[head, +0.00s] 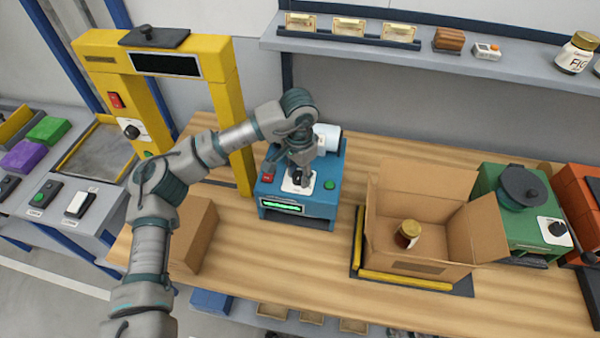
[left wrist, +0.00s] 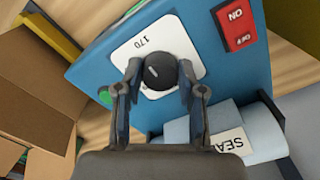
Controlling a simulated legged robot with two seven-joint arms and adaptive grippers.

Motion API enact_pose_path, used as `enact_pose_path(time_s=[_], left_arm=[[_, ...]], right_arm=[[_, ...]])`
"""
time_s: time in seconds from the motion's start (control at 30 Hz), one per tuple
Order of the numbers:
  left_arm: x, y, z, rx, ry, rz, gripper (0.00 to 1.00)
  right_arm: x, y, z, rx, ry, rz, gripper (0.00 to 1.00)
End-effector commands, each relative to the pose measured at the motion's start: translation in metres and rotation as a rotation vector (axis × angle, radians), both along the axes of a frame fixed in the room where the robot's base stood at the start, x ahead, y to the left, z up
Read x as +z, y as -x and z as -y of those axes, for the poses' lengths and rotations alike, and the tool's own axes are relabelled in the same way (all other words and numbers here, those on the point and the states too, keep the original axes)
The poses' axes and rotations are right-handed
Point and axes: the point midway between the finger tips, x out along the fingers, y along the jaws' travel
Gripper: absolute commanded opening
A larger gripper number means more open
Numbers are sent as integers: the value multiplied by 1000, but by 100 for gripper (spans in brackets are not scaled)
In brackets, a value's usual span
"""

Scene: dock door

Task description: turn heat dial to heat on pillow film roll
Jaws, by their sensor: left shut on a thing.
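The blue machine (head: 328,195) stands on the wooden bench with a lit green display (head: 283,207) on its front edge. My left gripper (head: 298,176) is over its white dial plate, reaching down from above. In the left wrist view the black heat dial (left wrist: 160,71) sits between the two fingertips of my left gripper (left wrist: 164,90), which is shut on it. The plate (left wrist: 180,47) reads 170; other marks are hidden or too small. A pale film roll (head: 327,138) lies at the machine's back; in the left wrist view it (left wrist: 185,130) carries a label beginning "SEA". My right gripper is not in view.
A red switch (left wrist: 235,22) and a green button (left wrist: 105,96) flank the dial. An open cardboard box (head: 440,208) with a jar (head: 407,233) stands at right. A yellow frame (head: 232,110) rises at left, and a closed carton (head: 196,235) sits nearby.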

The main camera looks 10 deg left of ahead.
Motion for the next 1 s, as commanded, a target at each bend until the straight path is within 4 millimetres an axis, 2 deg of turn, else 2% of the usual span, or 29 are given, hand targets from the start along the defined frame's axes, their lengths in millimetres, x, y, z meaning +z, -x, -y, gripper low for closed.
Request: enact_pose_path(time_s=[0.4, 0.9, 0.93, 1.0], left_arm=[[-2, 0, 1, -165, 1, -3, 4], [0, -2, 0, -179, 2, 2, 4], [0, -2, 0, -179, 3, 3, 43], [0, -2, 0, -179, 2, 3, 61]], right_arm=[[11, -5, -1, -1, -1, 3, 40], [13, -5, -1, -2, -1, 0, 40], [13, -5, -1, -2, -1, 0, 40], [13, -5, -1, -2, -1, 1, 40]])
